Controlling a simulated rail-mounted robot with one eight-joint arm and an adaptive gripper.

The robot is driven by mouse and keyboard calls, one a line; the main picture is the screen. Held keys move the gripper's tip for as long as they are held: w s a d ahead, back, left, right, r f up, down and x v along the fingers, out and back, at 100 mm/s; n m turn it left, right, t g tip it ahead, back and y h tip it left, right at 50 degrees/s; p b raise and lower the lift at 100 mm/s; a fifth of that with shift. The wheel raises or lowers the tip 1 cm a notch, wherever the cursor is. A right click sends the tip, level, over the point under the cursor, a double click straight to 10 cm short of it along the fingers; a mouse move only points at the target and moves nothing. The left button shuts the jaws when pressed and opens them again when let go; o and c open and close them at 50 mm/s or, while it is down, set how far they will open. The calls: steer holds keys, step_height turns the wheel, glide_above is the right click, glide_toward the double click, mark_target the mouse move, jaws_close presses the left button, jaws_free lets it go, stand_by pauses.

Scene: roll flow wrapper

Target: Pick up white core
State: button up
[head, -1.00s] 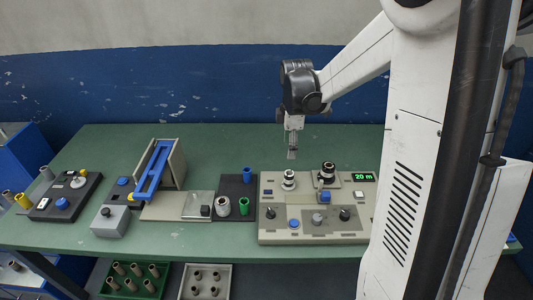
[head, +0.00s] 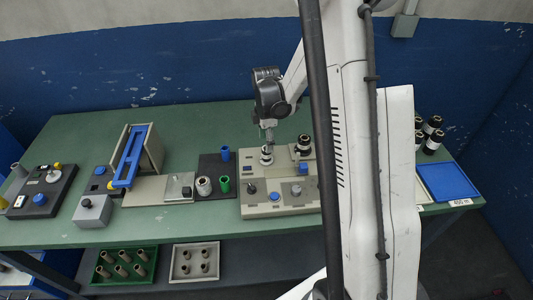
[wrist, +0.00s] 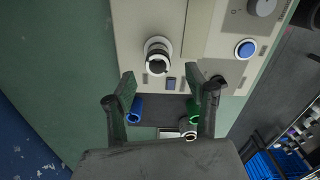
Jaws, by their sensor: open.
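My gripper (head: 269,137) is open and empty, hanging close above the left spindle of the beige machine. In the wrist view its two fingers (wrist: 172,88) are spread apart. The left spindle (head: 267,155) carries a white ring around a dark centre; it also shows in the wrist view (wrist: 157,54), ahead of the fingers. In the wrist view this white core (wrist: 189,135) is partly hidden by my gripper.
The beige machine (head: 262,208) has knobs, a blue button and a second, dark-topped spindle (head: 303,146). A blue-railed fixture (head: 131,156) and grey button box (head: 92,211) stand left. Trays of brown cores (head: 126,251) sit below. A blue tray (head: 447,181) lies right.

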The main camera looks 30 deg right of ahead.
steer(key=shift+w+d+f+p, duration=0.1)
steer(key=shift+f+p, duration=0.2)
steer(key=shift+f, duration=1)
steer(key=shift+d+f+p, duration=0.1)
steer(key=shift+f+p, duration=0.2)
steer(key=shift+f, duration=1)
steer(key=c, duration=1.1)
steer(key=shift+o, duration=0.2)
steer(key=shift+r, duration=0.15)
